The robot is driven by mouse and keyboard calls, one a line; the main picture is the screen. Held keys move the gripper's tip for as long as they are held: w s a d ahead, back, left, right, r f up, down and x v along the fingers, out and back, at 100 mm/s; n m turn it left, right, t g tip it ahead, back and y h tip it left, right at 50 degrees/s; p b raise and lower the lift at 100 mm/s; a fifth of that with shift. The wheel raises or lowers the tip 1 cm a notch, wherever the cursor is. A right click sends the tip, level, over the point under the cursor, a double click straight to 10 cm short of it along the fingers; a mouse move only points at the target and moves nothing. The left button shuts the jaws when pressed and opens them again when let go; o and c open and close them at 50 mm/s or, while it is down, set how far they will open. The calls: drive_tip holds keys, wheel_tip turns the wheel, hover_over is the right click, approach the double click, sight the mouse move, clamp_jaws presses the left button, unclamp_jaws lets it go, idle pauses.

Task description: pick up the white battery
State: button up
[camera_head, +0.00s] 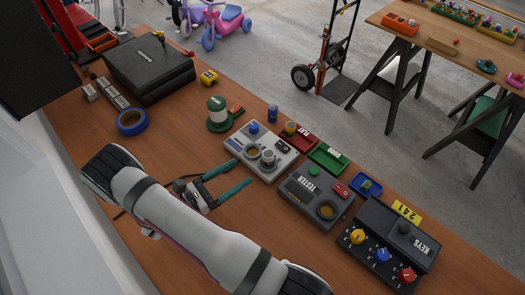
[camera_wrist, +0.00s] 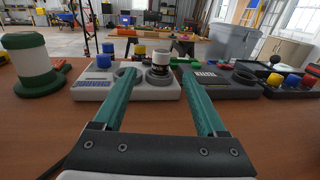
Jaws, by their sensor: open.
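The white battery (camera_head: 268,157), a short cylinder with a dark band, stands upright on the grey charger (camera_head: 232,143). It also shows in the wrist view (camera_wrist: 161,52), between my finger lines and beyond the tips. My gripper (camera_head: 232,174) has two green fingers, spread apart and empty. It is low over the table, in front of the charger, and points toward the white battery without touching it. The fingers (camera_wrist: 160,80) hide part of the charger in the wrist view.
The dark tester (camera_head: 300,203) and key box (camera_head: 385,232) stand right of the charger. A red tray (camera_head: 303,144) and green tray (camera_head: 328,158) lie behind. A green-and-white container (camera_head: 217,113) stands left. Wooden tabletop (camera_head: 290,250) is clear in front of the tester.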

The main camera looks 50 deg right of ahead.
sight(275, 160)
drive_tip(key=d, duration=0.4)
drive_tip(key=s+d, duration=0.1)
drive_tip(key=d, duration=0.4)
drive_tip(key=s+d, duration=0.1)
drive_tip(key=d, duration=0.3)
drive_tip(key=shift+s+d+f, duration=0.15)
drive_tip(key=shift+d+f, duration=0.05)
drive_tip(key=shift+d, duration=0.05)
clamp_jaws()
